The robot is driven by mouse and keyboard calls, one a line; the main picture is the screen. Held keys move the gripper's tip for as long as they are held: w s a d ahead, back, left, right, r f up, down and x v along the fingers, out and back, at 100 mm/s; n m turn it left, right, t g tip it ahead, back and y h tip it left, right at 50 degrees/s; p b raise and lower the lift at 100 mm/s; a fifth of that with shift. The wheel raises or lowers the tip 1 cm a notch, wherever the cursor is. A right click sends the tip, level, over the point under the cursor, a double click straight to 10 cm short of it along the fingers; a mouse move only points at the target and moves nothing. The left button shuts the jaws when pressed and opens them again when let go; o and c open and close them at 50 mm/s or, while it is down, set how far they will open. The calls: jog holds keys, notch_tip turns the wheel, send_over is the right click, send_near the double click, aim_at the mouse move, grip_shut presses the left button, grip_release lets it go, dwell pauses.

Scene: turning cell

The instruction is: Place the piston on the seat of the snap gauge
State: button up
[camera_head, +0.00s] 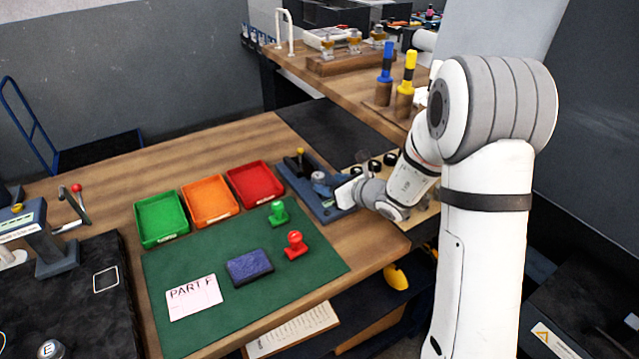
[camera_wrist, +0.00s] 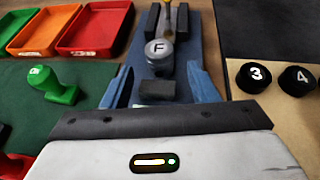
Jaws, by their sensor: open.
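The piston, a grey metal cylinder with an F on its top, stands on the snap gauge in the wrist view (camera_wrist: 159,53). The snap gauge has a long blue base (camera_head: 291,181) with dark upright blocks and a yellow-and-black lever (camera_wrist: 169,18). A small dark block lies on the near side of the piston. My gripper (camera_wrist: 159,73) is open, with its two blue fingers apart on either side, low over the gauge. The piston is just beyond the fingertips; contact with the seat is hard to judge.
Green (camera_head: 162,218), orange (camera_head: 209,202) and red (camera_head: 255,184) trays stand left of the gauge. A green mat (camera_head: 200,327) holds a green stamp (camera_head: 278,212), red stamp (camera_head: 295,245), ink pad (camera_head: 249,267) and PART F card (camera_head: 193,297). Numbered black cylinders (camera_wrist: 253,76) stand close right.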

jog(key=v, duration=0.6)
jog(key=shift+s+d, duration=0.1)
jog(key=shift+s, duration=0.05)
jog(key=s+a+r+n+g, duration=0.1)
jog(key=s+r+n+g, duration=0.25)
jog(key=s+n, duration=0.45)
jog(key=s+a+r+n+g, duration=0.15)
jog(key=s+n+g, duration=0.25)
jog(key=s+n, duration=0.45)
jog(key=s+d+r+n+h, duration=0.2)
jog(key=s+d+n+h, duration=0.7)
jog(key=d, duration=0.4)
jog(key=shift+s+r+n, duration=0.15)
jog(key=shift+s+n, duration=0.75)
jog(key=shift+n, duration=0.05)
